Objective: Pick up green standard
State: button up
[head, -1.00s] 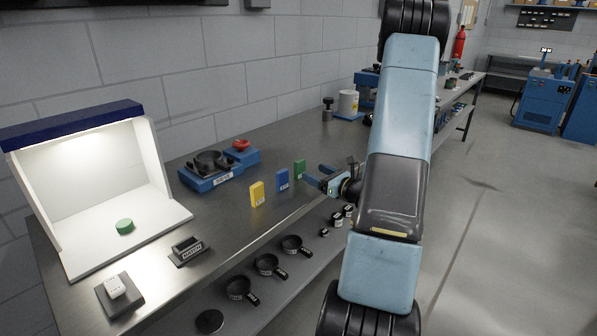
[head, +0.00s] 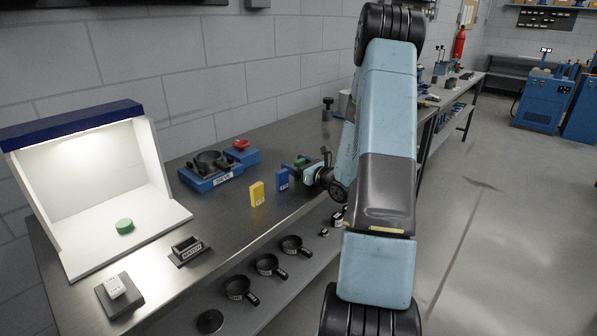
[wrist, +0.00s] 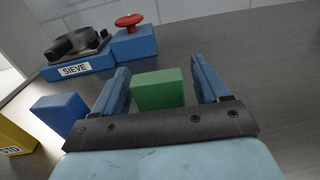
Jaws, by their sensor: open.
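The green standard, a small upright block, shows in the wrist view (wrist: 160,88) between the two open fingers of my gripper (wrist: 162,85). A gap shows on its right side, and its left side is close to the left finger. Its lower part is hidden behind the gripper's dark crossbar. In the head view only a bit of the green block (head: 303,161) shows behind my gripper (head: 296,164). The blue standard (head: 282,180) and the yellow standard (head: 257,194) stand to its left on the steel bench; the blue one (wrist: 60,112) is just left of my gripper.
The sieve unit (head: 208,172) with a red knob (head: 242,145) stands behind the blocks. A lit white booth (head: 100,190) holds a green disc (head: 125,226). A match holder (head: 187,250) sits near the bench's front edge. Black pans (head: 266,264) lie on the shelf below.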

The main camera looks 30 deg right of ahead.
jog(key=c, duration=1)
jog(key=shift+r, duration=0.1)
jog(key=shift+c, duration=0.2)
